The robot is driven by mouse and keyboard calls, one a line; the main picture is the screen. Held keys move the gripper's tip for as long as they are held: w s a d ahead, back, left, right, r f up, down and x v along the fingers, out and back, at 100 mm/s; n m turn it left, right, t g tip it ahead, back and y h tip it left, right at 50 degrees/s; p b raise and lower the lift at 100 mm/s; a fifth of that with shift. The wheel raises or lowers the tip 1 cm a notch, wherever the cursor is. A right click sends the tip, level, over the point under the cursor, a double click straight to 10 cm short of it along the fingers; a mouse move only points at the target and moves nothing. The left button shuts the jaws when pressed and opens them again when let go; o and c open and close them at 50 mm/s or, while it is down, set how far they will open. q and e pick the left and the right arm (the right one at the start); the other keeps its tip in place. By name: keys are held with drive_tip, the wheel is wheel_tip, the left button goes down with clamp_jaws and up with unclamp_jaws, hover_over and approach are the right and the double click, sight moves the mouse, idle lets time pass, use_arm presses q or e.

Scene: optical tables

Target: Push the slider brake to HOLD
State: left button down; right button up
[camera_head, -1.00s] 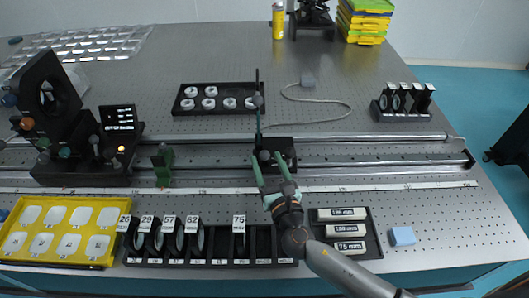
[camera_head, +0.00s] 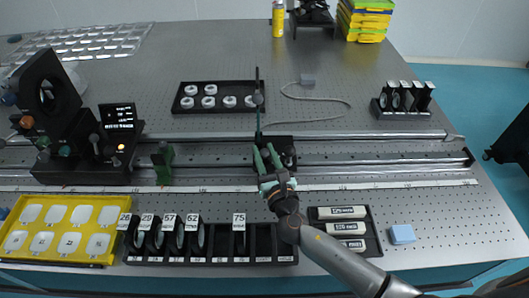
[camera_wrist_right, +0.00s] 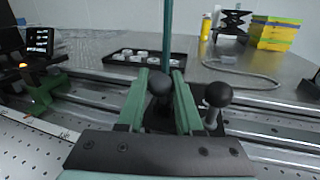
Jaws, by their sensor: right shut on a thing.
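The black slider (camera_head: 281,143) sits on the long rail and carries a thin dark green upright post (camera_head: 257,100). In the right wrist view, the post (camera_wrist_right: 167,30) rises behind two black ball knobs. My right gripper (camera_head: 265,154) is at the slider's front. Its two green fingers (camera_wrist_right: 160,80) are shut on the left ball knob (camera_wrist_right: 160,84). The other ball knob (camera_wrist_right: 218,94) stands on a short stem just right of the fingers, apart from them. The fingers hide part of the slider, and I cannot read any HOLD marking. My left gripper is not in view.
The rail (camera_head: 390,157) runs clear to the right of the slider. A green holder (camera_head: 162,163) and a black instrument with a lit screen (camera_head: 117,117) stand left. A lens rack (camera_head: 210,243) and a label tray (camera_head: 344,237) lie in front. A ring tray (camera_head: 217,98) lies behind.

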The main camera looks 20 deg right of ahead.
clamp_jaws()
drive_tip(key=shift+w+d+r+g+p, duration=0.1)
drive_tip(key=shift+w+r+g+p, duration=0.35)
drive_tip(key=shift+p, duration=0.8)
drive_tip(key=shift+w+m+g+p, duration=0.15)
drive_tip(key=shift+m+g+p, duration=0.15)
drive_tip(key=shift+g+p, duration=0.35)
drive_tip(key=shift+w+d+g, duration=0.1)
drive_tip(key=shift+w+g, duration=0.05)
drive_tip(key=shift+g, duration=0.25)
drive_tip(key=g, duration=0.1)
drive_tip(key=w+g, duration=0.1)
drive_tip(key=g, duration=0.1)
drive_tip(key=w+d+m+g+y, duration=0.1)
drive_tip(key=g, duration=0.1)
drive_tip(key=shift+w, duration=0.25)
drive_tip(key=shift+w+d+f+m+g+y, duration=0.1)
drive_tip(key=shift+w+f+m+g+y, duration=0.2)
drive_tip(key=shift+g, duration=0.55)
drive_tip(key=shift+w+f+g+y, duration=0.1)
drive_tip(key=shift+w+g, duration=0.25)
drive_tip(key=shift+g, duration=0.5)
